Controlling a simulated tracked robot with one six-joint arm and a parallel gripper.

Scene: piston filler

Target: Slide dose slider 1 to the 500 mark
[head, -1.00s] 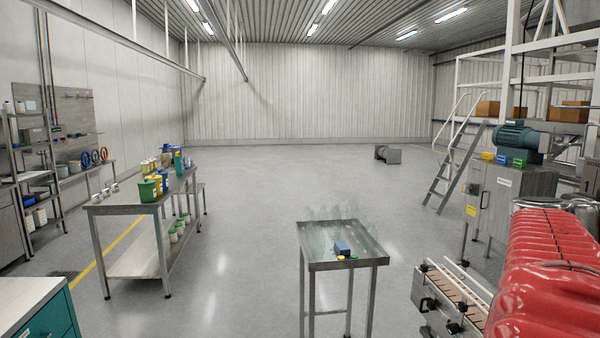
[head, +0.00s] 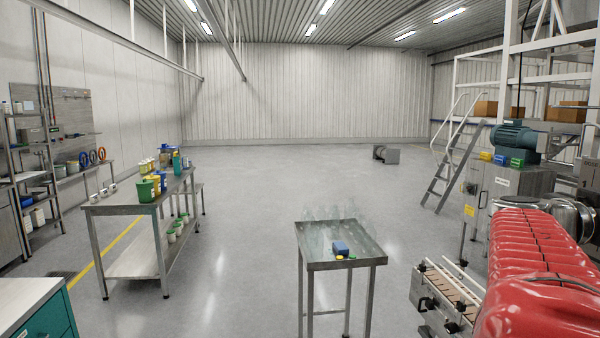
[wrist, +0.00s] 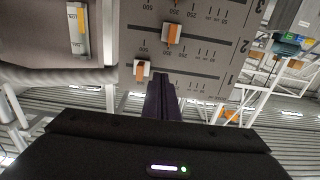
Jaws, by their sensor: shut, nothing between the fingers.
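In the wrist view, a grey dose panel (wrist: 185,62) carries numbered slots with printed scales. Dose slider 1 (wrist: 141,71), a white block with an orange stripe, sits near the left end of the slot numbered 1. A scale label that seems to read 500 is just above it; the exact alignment is too small to read. Slider 2 (wrist: 171,33) sits farther right in the slot above. My gripper (wrist: 164,80) is shut and empty, its dark fingers just right of slider 1. I cannot tell whether they touch it. The head view does not show my gripper.
A white frame and pipe (wrist: 50,76) lie left of the panel in the wrist view. In the head view, a steel cabinet (head: 508,185) and conveyor (head: 445,292) stand at the right, near my red-covered arm.

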